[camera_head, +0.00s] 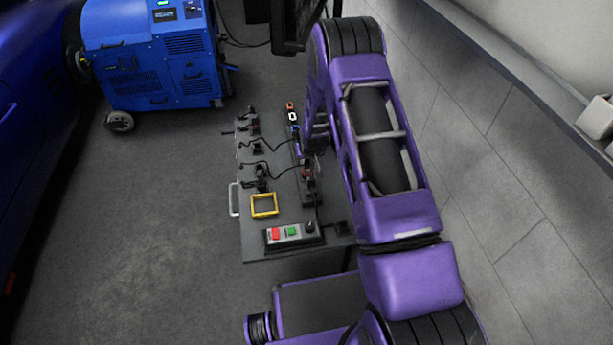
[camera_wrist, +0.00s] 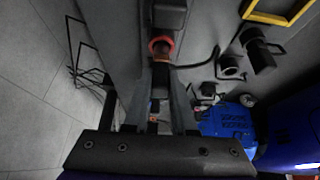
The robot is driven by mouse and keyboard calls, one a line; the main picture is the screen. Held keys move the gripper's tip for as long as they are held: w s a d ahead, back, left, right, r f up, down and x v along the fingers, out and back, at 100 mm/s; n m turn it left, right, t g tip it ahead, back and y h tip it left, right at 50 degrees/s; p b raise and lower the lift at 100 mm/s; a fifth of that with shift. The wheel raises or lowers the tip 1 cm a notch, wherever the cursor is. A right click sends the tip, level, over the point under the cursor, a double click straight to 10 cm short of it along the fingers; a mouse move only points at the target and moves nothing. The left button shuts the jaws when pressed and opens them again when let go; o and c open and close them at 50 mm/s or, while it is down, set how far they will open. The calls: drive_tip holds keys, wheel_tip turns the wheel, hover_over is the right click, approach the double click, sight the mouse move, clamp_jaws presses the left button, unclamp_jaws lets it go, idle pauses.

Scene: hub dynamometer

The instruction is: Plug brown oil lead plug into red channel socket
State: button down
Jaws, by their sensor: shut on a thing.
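In the wrist view, my gripper (camera_wrist: 161,72) is shut on a dark plug with a brownish part (camera_wrist: 162,58), taken to be the brown oil lead plug. A red ring (camera_wrist: 160,42), apparently the red channel socket, lies right at the plug's far end. The two look in line and very close, but I cannot tell whether the plug is inside the ring. In the head view, a small reddish part (camera_head: 306,174) shows on the dark strip beside my arm. My arm hides much of the gripper and the plug there.
The grey panel (camera_head: 252,225) carries several dark plugs with black leads, a yellow frame (camera_head: 264,205) and a button box (camera_head: 293,233) with red and green buttons. A blue machine (camera_head: 150,60) stands behind. A wall ledge runs along the right. Floor left of the panel is clear.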

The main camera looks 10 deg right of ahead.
drive_tip(key=shift+f, duration=0.25)
drive_tip(key=shift+f, duration=0.55)
drive_tip(key=shift+f, duration=0.1)
drive_tip(key=c, duration=0.7)
unclamp_jaws()
drive_tip(key=shift+o, duration=0.2)
drive_tip(key=p+v, duration=0.2)
drive_tip(key=v, duration=1.5)
drive_tip(key=shift+r+p, duration=0.2)
drive_tip(key=shift+p, duration=0.15)
drive_tip(key=shift+s, duration=0.1)
